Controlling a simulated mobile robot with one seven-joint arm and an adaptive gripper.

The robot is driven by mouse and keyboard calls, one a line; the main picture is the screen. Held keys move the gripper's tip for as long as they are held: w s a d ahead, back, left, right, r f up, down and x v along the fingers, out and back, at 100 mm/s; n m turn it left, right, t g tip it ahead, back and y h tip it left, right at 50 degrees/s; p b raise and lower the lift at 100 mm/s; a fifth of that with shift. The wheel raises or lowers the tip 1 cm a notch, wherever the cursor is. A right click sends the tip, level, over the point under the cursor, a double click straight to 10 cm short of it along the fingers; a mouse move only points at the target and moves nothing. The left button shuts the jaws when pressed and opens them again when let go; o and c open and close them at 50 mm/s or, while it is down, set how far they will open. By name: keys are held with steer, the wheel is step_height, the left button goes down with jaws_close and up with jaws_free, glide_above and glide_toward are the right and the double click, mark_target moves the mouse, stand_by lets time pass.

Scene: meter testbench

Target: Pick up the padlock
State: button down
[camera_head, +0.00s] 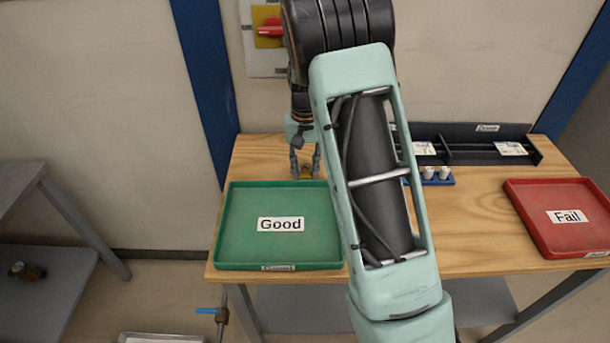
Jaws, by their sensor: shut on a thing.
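My gripper (305,163) points down over the back left of the wooden table, just behind the green tray. Its fingers are shut on a small yellowish thing, which looks like the padlock (306,174). The padlock shows only in part between the fingertips. I cannot tell whether it touches the table or is a little above it.
The green "Good" tray (235,243) is empty in front of my gripper. The red "Fail" tray (553,244) is at the right. A dark divided bin (460,131) and a blue holder with white pieces (440,181) stand at the back. A red switch (270,29) is on the wall.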

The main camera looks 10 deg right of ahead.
mark_target(305, 173)
steer(key=shift+r, duration=0.45)
step_height(305, 173, up, 2)
steer(key=shift+w+r, duration=0.1)
steer(key=shift+r, duration=0.05)
steer(key=s+r, duration=0.1)
steer(key=s+d+r, duration=0.1)
steer(key=s+r, duration=0.2)
steer(key=r, duration=0.1)
steer(key=shift+s+d+r, duration=0.2)
steer(key=shift+d+r, duration=0.05)
steer(key=shift+d, duration=0.1)
steer(key=s+d+r, duration=0.3)
steer(key=s+r, duration=0.1)
steer(key=s, duration=0.5)
steer(key=shift+r+b, duration=0.15)
steer(key=shift+b, duration=0.3)
steer(key=shift+w, duration=0.1)
